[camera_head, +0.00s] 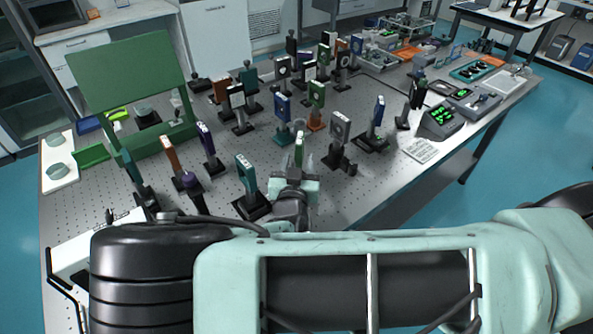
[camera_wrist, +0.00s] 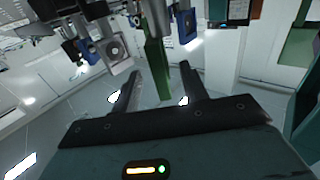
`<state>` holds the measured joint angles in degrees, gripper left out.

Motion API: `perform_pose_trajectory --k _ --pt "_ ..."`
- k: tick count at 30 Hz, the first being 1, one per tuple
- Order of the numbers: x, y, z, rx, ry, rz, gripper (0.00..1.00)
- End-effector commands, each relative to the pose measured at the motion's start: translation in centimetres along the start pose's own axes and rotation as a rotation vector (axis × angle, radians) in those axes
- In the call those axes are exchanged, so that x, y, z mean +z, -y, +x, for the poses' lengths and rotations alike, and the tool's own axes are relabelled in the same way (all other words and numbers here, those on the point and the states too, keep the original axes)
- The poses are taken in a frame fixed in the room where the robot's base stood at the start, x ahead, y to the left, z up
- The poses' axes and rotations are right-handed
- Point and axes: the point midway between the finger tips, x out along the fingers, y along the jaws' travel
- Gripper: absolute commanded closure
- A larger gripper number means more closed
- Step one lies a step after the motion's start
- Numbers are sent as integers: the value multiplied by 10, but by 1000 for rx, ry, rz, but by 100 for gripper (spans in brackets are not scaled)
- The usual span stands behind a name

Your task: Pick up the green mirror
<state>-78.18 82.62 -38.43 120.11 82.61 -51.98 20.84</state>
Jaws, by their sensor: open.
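The green mirror (camera_head: 299,149) stands upright on the table as a thin light-green plate seen nearly edge-on. My gripper (camera_head: 297,164) is right in front of it, fingers pointing towards it. In the wrist view the green mirror (camera_wrist: 154,58) is a long green plate lying between the two open fingers of my gripper (camera_wrist: 160,70), with gaps on both sides. I see no contact, and its depth between the fingers is hard to judge. Its base is hidden in the head view by my gripper.
A grey square mount (camera_head: 339,130) stands close to the right, and a teal mount (camera_head: 246,174) close to the left. A blue mount (camera_head: 282,108) and an orange-based green mount (camera_head: 317,94) stand behind. The perforated table (camera_head: 345,190) is bare at the front right.

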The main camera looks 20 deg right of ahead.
Motion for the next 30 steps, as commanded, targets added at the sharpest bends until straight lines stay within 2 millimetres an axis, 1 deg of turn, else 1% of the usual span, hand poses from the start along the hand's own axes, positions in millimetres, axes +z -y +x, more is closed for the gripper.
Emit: perform_pose_trajectory --k 2,6,9,12,18,20,21,23,30 --pt "-4 0 11 1 -2 -3 56" --pt "-3 0 30 1 -2 -1 56" --pt "-1 0 40 2 0 -1 56" --pt "1 1 45 1 0 -1 56" --pt "2 1 45 1 1 0 56" --pt "2 1 45 1 1 0 73" --pt "2 1 45 1 1 0 84" --pt "2 1 44 1 1 0 100" --pt "2 1 44 1 1 0 100"
